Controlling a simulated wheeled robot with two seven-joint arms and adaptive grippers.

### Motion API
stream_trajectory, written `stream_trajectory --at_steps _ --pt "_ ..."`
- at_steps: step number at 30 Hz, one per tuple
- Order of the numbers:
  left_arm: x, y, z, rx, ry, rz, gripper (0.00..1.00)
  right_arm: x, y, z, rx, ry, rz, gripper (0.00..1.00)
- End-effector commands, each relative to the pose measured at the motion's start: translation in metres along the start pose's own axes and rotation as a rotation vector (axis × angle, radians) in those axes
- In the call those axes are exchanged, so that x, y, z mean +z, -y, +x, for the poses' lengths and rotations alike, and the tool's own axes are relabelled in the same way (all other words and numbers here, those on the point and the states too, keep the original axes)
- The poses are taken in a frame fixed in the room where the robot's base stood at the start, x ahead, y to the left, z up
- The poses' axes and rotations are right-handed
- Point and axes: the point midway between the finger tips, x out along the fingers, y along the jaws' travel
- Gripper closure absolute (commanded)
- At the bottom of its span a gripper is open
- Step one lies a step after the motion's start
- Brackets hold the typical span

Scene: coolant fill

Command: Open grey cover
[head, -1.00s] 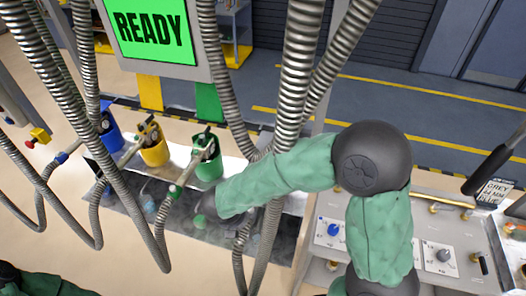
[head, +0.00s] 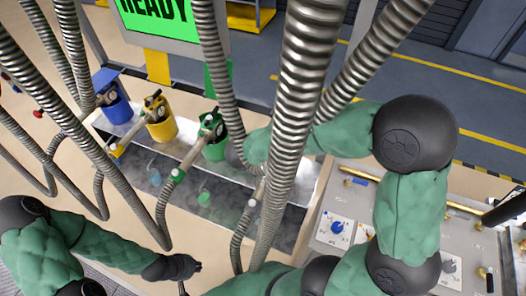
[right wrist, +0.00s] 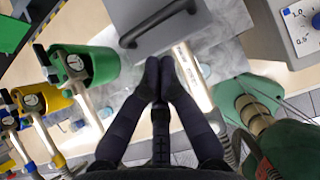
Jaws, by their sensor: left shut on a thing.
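A flat grey panel that looks like the grey cover (right wrist: 182,34) shows at the top of the right wrist view. It carries a dark bar handle (right wrist: 158,21). My right gripper (right wrist: 160,66) has its fingertips together just below the panel, with nothing visible between them. I cannot tell whether the tips touch the panel. In the head view hoses and my arm hide the right gripper and the cover. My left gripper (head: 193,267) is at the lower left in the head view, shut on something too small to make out.
Blue (head: 112,108), yellow (head: 160,128) and green (head: 216,148) holders with gauged nozzles stand in a row. Thick ribbed hoses (head: 300,100) hang across the middle. A pale labelled tube (right wrist: 192,77) lies beside the right fingers. A knob panel (head: 337,232) is at the right.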

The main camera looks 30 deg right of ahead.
Motion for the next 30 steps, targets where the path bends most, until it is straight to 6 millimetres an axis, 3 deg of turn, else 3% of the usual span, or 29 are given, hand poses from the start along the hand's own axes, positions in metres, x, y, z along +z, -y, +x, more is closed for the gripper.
stream_trajectory --at_steps 3,10,30 --pt "0.000 0.001 0.003 0.000 0.000 0.000 1.00 -0.001 0.001 0.021 -0.004 -0.002 0.001 1.00" --pt "0.000 0.002 0.004 0.000 0.000 0.000 1.00 0.000 0.000 0.044 -0.001 -0.001 0.001 1.00" --pt "0.000 -0.001 -0.003 0.000 0.000 0.000 1.00 0.004 0.000 0.044 0.000 -0.020 0.002 1.00"
